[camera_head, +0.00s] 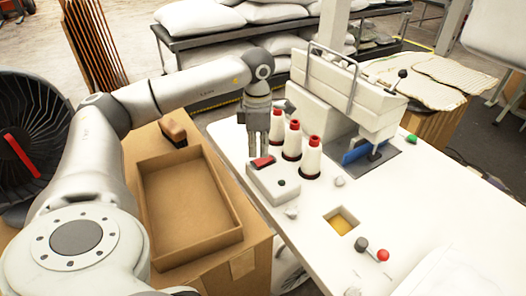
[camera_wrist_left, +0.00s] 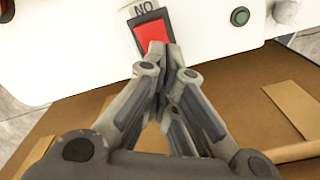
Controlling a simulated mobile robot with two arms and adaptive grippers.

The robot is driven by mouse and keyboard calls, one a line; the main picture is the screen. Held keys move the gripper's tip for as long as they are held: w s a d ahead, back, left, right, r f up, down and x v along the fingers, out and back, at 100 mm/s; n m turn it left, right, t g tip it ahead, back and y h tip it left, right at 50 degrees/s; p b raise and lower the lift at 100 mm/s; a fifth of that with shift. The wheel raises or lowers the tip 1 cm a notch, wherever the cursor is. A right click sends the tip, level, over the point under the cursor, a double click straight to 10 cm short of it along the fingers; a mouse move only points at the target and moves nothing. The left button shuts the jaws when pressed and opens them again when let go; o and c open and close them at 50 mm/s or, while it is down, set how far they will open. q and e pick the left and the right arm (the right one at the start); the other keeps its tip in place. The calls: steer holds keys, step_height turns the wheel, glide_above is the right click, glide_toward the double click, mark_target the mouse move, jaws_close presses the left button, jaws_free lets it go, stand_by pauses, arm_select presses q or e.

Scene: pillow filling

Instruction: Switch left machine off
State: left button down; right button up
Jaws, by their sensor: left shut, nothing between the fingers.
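The left machine is a white sewing machine (camera_head: 338,95) on a white table. A white switch box (camera_head: 280,184) with a red rocker switch (camera_head: 263,162) sits at the table's left edge. In the left wrist view the red switch (camera_wrist_left: 152,32) sits in a dark frame, with an "ON" label (camera_wrist_left: 144,9) beside it. My left gripper (camera_head: 262,152) points down at the switch. In the left wrist view its closed fingertips (camera_wrist_left: 160,48) are at the lower edge of the red switch; I cannot tell whether they press it. My right gripper is not in view.
A cardboard tray (camera_head: 240,236) lies left of the table, with a brown-handled brush (camera_head: 173,132) behind it. Thread cones (camera_head: 292,140) stand close beside my left gripper. White pillows (camera_head: 200,17) lie on a rack behind.

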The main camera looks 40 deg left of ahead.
mark_target(259, 162)
arm_select(q)
steer(key=shift+r+p, duration=1.4)
steer(key=shift+r, duration=0.8)
